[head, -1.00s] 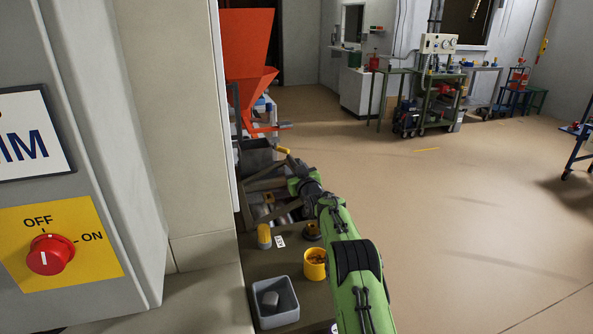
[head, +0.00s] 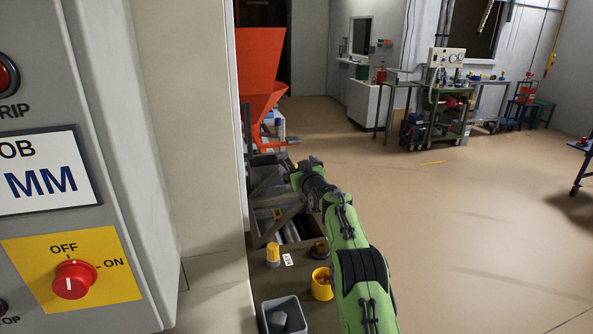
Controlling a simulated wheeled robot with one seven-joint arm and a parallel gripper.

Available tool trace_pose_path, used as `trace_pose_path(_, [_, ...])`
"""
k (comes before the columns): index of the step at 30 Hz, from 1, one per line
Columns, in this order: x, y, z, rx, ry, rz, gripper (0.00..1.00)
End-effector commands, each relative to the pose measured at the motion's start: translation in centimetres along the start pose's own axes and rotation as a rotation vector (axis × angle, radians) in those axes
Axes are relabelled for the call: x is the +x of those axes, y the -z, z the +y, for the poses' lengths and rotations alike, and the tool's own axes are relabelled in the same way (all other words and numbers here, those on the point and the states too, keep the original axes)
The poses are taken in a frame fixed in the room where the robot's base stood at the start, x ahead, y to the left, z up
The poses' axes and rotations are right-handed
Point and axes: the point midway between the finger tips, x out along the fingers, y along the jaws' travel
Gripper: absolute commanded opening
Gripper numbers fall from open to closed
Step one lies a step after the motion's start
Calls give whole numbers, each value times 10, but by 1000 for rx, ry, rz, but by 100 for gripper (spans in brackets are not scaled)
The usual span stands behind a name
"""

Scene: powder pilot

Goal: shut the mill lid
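The mill (head: 288,232) is the low dark machine with metallic rollers beside the cabinet, left of my arm. A grey barred frame, which looks like its lid (head: 262,187), stands tilted over the rollers, so the opening shows beneath it. My green arm reaches forward from the bottom right, and my gripper (head: 306,165) is at the frame's upper right side. The fingers are small and partly hidden by the wrist, so I cannot tell whether they touch or hold the frame.
A grey bin (head: 284,315), a yellow cup (head: 321,284) and a yellow-topped piece (head: 272,254) stand on the near bench. A grey cabinet with a red OFF/ON knob (head: 74,279) blocks the left. An orange hopper (head: 260,80) stands behind.

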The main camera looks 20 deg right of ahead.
Motion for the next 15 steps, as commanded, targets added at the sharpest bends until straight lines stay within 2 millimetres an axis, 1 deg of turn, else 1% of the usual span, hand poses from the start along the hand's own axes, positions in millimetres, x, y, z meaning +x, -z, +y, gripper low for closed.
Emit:
trace_pose_path(1, [-6, 26, 25, -16, -53, 51, 76])
trace_pose_path(2, [-2, 8, 8, -5, -16, 15, 76])
trace_pose_path(9, [-7, 4, 7, -4, -16, 13, 74])
trace_pose_path(13, [-12, 3, 7, -3, -16, 12, 66])
trace_pose_path(15, [-14, 3, 7, -3, -16, 12, 59])
